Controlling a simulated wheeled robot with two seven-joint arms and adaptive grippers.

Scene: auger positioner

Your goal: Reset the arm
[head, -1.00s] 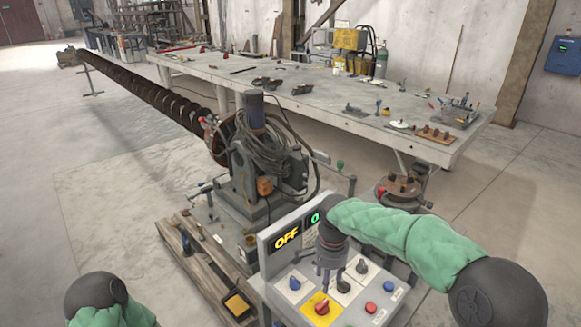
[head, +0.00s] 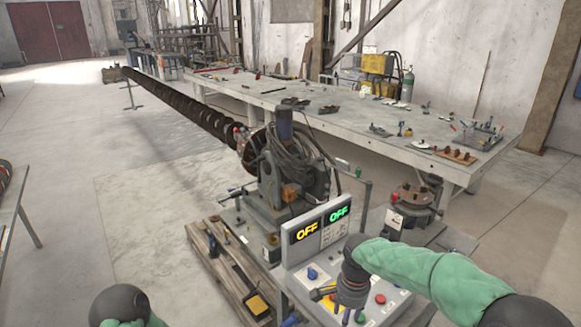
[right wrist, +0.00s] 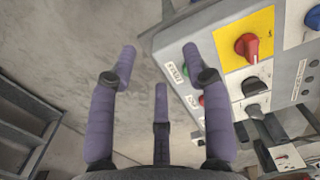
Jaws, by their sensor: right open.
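The control panel (head: 290,252) stands in front of me. My right gripper (head: 350,310) hangs over the panel's near part, open and empty, covering some controls. In the right wrist view its purple fingers (right wrist: 165,72) are spread beside the panel's edge. A red knob (right wrist: 247,46) on a yellow plate and a black knob (right wrist: 254,87) lie right of them. A blue knob (head: 312,273) and a red button (head: 380,298) show in the head view. My left gripper is out of view.
A machine with coiled cables (head: 283,165) stands behind the panel, joined to a long dark auger (head: 185,104). A long workbench (head: 350,122) with tools runs behind. A wooden pallet (head: 225,270) lies left of the panel. The floor at left is mostly clear.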

